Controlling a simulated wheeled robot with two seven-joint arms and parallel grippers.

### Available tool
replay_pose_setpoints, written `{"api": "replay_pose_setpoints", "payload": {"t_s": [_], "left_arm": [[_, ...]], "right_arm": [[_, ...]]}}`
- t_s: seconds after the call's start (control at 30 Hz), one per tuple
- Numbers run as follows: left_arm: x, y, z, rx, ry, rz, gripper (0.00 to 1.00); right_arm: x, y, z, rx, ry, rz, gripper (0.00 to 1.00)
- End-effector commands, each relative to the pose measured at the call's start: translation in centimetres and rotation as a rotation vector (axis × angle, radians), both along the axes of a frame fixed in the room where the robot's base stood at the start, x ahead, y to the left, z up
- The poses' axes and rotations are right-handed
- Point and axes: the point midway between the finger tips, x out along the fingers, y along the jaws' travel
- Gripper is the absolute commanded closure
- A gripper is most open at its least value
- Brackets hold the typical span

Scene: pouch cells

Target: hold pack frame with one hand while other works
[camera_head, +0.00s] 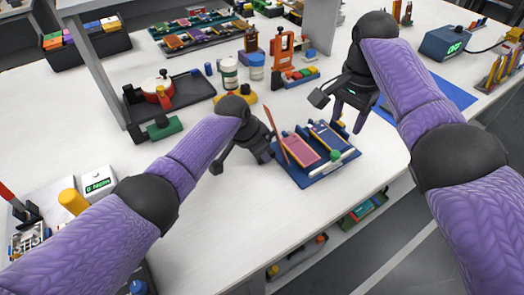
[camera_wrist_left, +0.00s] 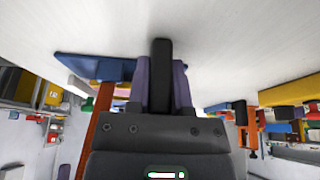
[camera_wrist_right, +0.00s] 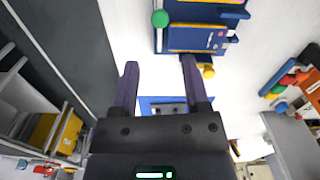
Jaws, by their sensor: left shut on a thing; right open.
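The blue pack frame (camera_head: 308,181) lies near the table's front edge. A pink cell (camera_head: 301,149) and a dark blue cell (camera_head: 327,136) lie side by side in it. A white bar with a green knob (camera_head: 336,155) runs along its front. My left gripper (camera_head: 264,156) is at the frame's left side. In the left wrist view its fingers are shut on a dark upright piece (camera_wrist_left: 161,75) at the end of the blue frame (camera_wrist_left: 95,67). My right gripper (camera_head: 348,116) is open and empty beyond the frame's right back corner; the frame also shows in the right wrist view (camera_wrist_right: 205,38).
An orange-brown strip (camera_head: 285,148) leans at the frame's left. White jars (camera_head: 229,72) and an orange stand (camera_head: 284,48) are behind. A black tray (camera_head: 185,94) is at left, a blue mat (camera_head: 455,92) at right.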

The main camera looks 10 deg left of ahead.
Motion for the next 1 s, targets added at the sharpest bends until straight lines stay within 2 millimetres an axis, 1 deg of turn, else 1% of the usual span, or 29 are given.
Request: {"api": "replay_pose_setpoints", "payload": {"t_s": [0.13, 0.17, 0.2, 0.27, 0.3, 0.37, 0.4, 0.43, 0.5, 0.6, 0.7, 0.77, 0.83, 1.0], "left_arm": [[0.0, 0.0, 0.0, 0.000, 0.000, 0.000, 1.00], [0.0, 0.0, 0.0, 0.000, 0.000, 0.000, 1.00], [0.0, 0.0, 0.0, 0.000, 0.000, 0.000, 1.00], [0.0, 0.0, 0.0, 0.000, 0.000, 0.000, 1.00], [0.0, 0.0, 0.0, 0.000, 0.000, 0.000, 1.00], [0.0, 0.0, 0.0, 0.000, 0.000, 0.000, 1.00], [0.0, 0.0, 0.0, 0.000, 0.000, 0.000, 1.00], [0.0, 0.0, 0.0, 0.000, 0.000, 0.000, 1.00], [0.0, 0.0, 0.0, 0.000, 0.000, 0.000, 1.00], [0.0, 0.0, 0.0, 0.000, 0.000, 0.000, 1.00], [0.0, 0.0, 0.0, 0.000, 0.000, 0.000, 1.00], [0.0, 0.0, 0.0, 0.000, 0.000, 0.000, 1.00], [0.0, 0.0, 0.0, -0.001, -0.001, 0.000, 1.00], [0.0, 0.0, 0.0, -0.001, -0.001, 0.000, 1.00]], "right_arm": [[0.0, 0.0, 0.0, 0.000, 0.000, 0.000, 0.41], [0.0, 0.0, 0.0, 0.000, 0.000, 0.000, 0.43], [0.0, 0.0, 0.0, 0.001, -0.001, 0.007, 0.52], [0.1, -0.1, -0.2, 0.016, -0.015, 0.064, 0.64], [0.1, -0.3, -0.5, 0.034, -0.035, 0.147, 0.73], [0.0, -0.6, -0.9, 0.067, -0.088, 0.337, 0.86], [-0.1, -0.9, -1.1, 0.082, -0.137, 0.486, 0.94], [-0.3, -1.1, -1.2, 0.089, -0.174, 0.602, 1.00], [-0.9, -1.7, -1.3, 0.083, -0.259, 0.856, 1.00], [-2.0, -2.2, -1.1, 0.045, -0.358, 1.156, 1.00], [-2.8, -2.5, -0.9, 0.005, -0.415, 1.339, 1.00], [-3.0, -2.5, -1.1, -0.007, -0.431, 1.392, 1.00], [-3.1, -2.5, -1.7, -0.011, -0.435, 1.412, 1.00], [-3.1, -2.5, -4.9, -0.009, -0.433, 1.410, 1.00]]}}
